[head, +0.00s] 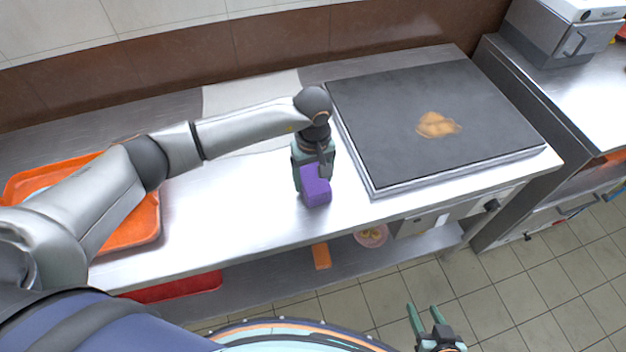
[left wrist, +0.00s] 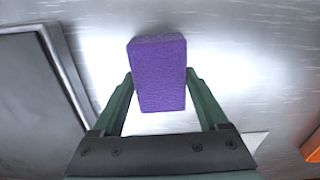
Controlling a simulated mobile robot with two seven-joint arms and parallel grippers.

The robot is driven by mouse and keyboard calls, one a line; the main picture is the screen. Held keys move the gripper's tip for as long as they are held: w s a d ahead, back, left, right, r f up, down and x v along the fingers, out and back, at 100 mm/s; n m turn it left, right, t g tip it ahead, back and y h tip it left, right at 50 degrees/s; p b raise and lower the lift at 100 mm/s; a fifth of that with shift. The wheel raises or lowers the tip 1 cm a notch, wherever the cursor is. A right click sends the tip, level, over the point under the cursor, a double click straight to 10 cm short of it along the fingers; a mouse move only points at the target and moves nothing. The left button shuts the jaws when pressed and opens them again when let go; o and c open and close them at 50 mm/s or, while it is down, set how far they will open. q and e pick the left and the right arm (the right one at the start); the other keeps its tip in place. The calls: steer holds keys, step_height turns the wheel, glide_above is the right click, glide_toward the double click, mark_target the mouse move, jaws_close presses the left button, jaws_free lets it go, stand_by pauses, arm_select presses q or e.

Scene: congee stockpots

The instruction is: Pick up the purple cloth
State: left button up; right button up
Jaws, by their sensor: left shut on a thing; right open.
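The purple cloth (head: 317,191) is a block-shaped purple piece at the middle of the steel counter. It also shows in the left wrist view (left wrist: 158,75), between the two green fingers. My left gripper (head: 313,178) is shut on it from above; I cannot tell whether the cloth touches the counter or is slightly above it. My right gripper (head: 424,322) is open and empty at the bottom right, in front of the counter and over the floor.
A dark flat griddle (head: 400,130) with a stain (head: 437,125) lies right of the left gripper. An orange tray (head: 143,222) is at the counter's left, partly behind my arm. A lower shelf holds a red tray (head: 180,288), an orange block (head: 321,256) and a bowl (head: 371,235).

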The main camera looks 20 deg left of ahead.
mark_target(313, 176)
arm_select(q)
steer(key=shift+r, duration=0.1)
steer(key=shift+r, duration=0.25)
step_height(313, 176, up, 2)
steer(key=shift+w+r+b, duration=0.15)
steer(key=shift+b, duration=0.45)
steer(key=s+r, duration=0.2)
steer(key=r, duration=0.1)
steer(key=s+r, duration=0.1)
steer(key=s, duration=0.1)
steer(key=shift+d+r, duration=0.25)
steer(key=shift+r, duration=0.15)
steer(key=s+d+r+b, duration=0.1)
steer(key=s+r, duration=0.4)
steer(key=s, duration=0.5)
steer(key=shift+d+b, duration=0.2)
steer(key=shift+b, duration=0.15)
steer(key=shift+s+r, duration=0.1)
steer(key=o, duration=0.9)
steer(key=c, duration=0.7)
